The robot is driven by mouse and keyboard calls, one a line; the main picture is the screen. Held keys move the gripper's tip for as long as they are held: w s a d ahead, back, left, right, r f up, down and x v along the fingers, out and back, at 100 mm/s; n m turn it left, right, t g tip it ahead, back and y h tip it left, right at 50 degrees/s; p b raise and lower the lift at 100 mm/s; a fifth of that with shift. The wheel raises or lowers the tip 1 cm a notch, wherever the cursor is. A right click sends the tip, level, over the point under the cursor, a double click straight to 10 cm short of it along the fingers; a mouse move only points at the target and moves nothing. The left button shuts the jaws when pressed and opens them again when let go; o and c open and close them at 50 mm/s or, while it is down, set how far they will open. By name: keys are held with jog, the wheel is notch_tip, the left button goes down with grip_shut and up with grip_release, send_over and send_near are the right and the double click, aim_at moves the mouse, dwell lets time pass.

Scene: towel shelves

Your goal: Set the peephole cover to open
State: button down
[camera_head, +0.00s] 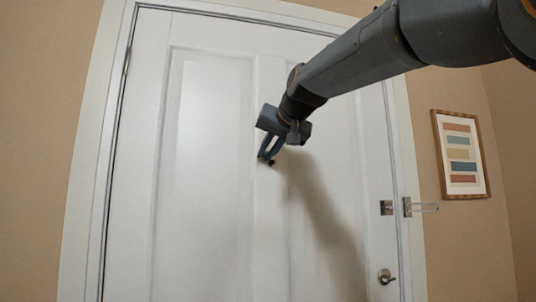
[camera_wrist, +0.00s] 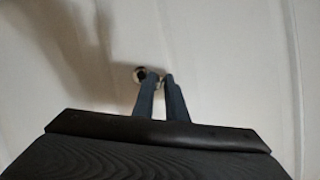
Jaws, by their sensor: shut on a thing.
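The white door (camera_head: 210,180) is upright in front of me. The peephole (camera_wrist: 139,74), a small round fitting with a metallic rim and a dark part, is on the door just left of my fingertips in the wrist view. My gripper (camera_head: 267,157) is at the door's middle panel strip; it also shows in the wrist view (camera_wrist: 159,79). Its fingers are nearly together, shut on the small peephole cover beside the peephole. The cover is mostly hidden by the fingertips, so its exact angle cannot be told. A small dark bit (camera_head: 271,163) shows at the fingertips in the head view.
A door handle (camera_head: 386,277) and a swing-bar latch (camera_head: 421,207) are at the door's right edge. A framed striped picture (camera_head: 461,154) hangs on the right wall. The door face around my gripper is clear.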

jog(key=m+y+b, duration=0.1)
jog(key=m, duration=0.1)
jog(key=r+m+y+b, duration=0.1)
jog(key=m+b, duration=0.1)
jog(key=shift+d+r+y, duration=0.1)
jog(key=shift+r+y, duration=0.1)
jog(key=shift+y, duration=0.1)
jog(key=shift+r, duration=0.1)
dwell(0.5)
jog(key=c, duration=1.8)
grip_release()
jog(key=shift+o, duration=0.2)
jog(key=shift+s, duration=0.1)
jog(key=b+v, duration=0.2)
jog(key=v, duration=0.6)
jog(key=shift+b, duration=0.3)
